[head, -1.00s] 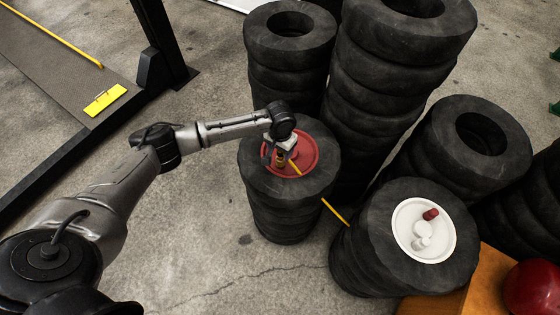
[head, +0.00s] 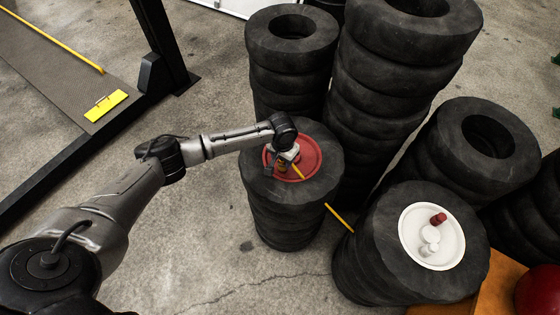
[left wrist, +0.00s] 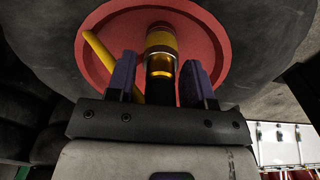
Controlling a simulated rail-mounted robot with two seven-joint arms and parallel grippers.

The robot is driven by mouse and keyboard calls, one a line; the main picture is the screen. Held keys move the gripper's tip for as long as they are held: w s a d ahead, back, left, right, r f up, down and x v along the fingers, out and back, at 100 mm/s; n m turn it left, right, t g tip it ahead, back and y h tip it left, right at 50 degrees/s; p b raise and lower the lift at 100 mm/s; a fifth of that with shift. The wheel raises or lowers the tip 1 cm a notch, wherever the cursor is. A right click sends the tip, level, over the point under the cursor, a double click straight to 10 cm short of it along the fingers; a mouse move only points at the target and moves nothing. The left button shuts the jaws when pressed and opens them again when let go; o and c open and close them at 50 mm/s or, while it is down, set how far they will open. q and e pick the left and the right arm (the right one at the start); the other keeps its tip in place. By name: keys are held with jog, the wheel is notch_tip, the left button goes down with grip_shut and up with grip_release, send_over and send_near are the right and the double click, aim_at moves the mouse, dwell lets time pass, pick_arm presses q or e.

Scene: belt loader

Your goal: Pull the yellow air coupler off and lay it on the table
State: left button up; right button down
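The yellow air coupler (left wrist: 161,62) stands on a red round plate (head: 310,160) on top of a tyre stack. In the left wrist view it is a brass-yellow fitting with a silver band. My left gripper (left wrist: 160,80) is over the plate, its two dark fingers apart, one on each side of the coupler's lower part. Gaps show between fingers and coupler, so it appears open. In the head view my left gripper (head: 284,162) largely hides the coupler. A yellow hose or rod (head: 338,217) runs from the plate towards the right. My right gripper is out of view.
A white round plate (head: 448,257) with a red piece and white pieces tops the tyre stack at the right. Taller tyre stacks (head: 290,45) stand behind. An orange-brown surface (head: 497,292) and a red ball (head: 540,290) are at the lower right. Open floor (head: 200,235) lies in front.

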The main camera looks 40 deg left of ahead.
pick_arm(q)
jog(key=f, duration=0.1)
jog(key=s+f, duration=0.1)
jog(key=shift+a+f, duration=0.25)
jog(key=shift+f, duration=0.1)
grip_shut()
jog(key=shift+w+d+r+p, duration=0.15)
jog(key=shift+r+p, duration=0.3)
jog(key=shift+p, duration=0.25)
jog(key=shift+w+r+p, duration=0.1)
jog(key=shift+r+p, duration=0.25)
jog(key=shift+p, duration=0.1)
jog(key=shift+r+p, duration=0.25)
jog(key=shift+p, duration=0.05)
dwell(0.5)
jog(key=shift+w+d+r+p, duration=0.15)
jog(key=shift+r+p, duration=0.15)
jog(key=shift+p, duration=0.05)
jog(key=shift+r+p, duration=0.3)
jog(key=shift+p, duration=0.05)
jog(key=shift+r, duration=0.15)
dwell(0.8)
